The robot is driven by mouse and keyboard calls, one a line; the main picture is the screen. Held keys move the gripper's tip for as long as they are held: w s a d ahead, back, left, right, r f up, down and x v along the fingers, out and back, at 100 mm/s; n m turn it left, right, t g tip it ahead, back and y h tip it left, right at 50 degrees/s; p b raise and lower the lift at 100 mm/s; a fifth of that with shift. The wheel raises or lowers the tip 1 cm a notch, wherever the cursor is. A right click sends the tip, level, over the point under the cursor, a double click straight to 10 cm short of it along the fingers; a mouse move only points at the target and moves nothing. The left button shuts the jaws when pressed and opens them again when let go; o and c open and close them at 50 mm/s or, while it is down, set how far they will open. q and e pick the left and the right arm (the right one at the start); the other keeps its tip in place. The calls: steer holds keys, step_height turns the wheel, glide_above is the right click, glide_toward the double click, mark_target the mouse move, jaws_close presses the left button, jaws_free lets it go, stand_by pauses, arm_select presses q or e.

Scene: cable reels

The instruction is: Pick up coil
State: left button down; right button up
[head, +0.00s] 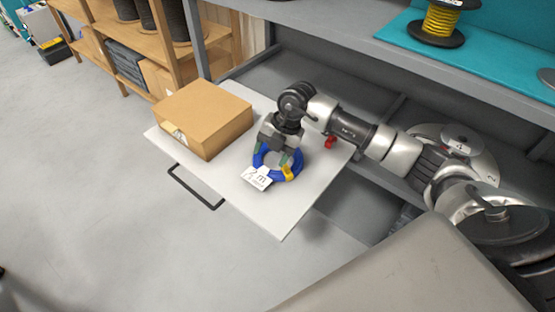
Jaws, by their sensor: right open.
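A blue coil (271,178) with yellow parts and a white label tag (257,178) lies on the white board (281,222). My right gripper (277,160) points down directly over the coil, its fingers at the coil's far side. The fingers are open. The wrist hides the far part of the coil, and I cannot tell whether the fingers touch it. My left gripper is out of view.
A closed cardboard box (203,115) stands on the board left of the coil. A small red object (331,142) sits right of the gripper. A grey shelf above holds a yellow cable reel (439,22) on a teal mat (497,62). Wooden shelving (115,45) stands behind.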

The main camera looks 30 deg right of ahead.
steer(key=d+r+m+g+h, duration=0.15)
steer(key=d+h, duration=0.25)
steer(key=d, duration=0.4)
glide_above(296, 164)
steer(key=shift+m+t, duration=0.25)
steer(key=f, duration=0.5)
steer(key=shift+w+d+b, duration=0.1)
steer(key=shift+d+b, duration=0.25)
steer(key=f, duration=0.5)
steer(key=shift+a+b, duration=0.3)
steer(key=shift+b, duration=0.1)
steer(key=shift+f, duration=0.4)
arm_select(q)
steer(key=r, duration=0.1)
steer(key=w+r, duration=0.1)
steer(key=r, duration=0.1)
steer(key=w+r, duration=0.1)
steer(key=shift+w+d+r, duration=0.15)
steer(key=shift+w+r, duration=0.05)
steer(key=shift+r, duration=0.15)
arm_select(e)
jaws_close()
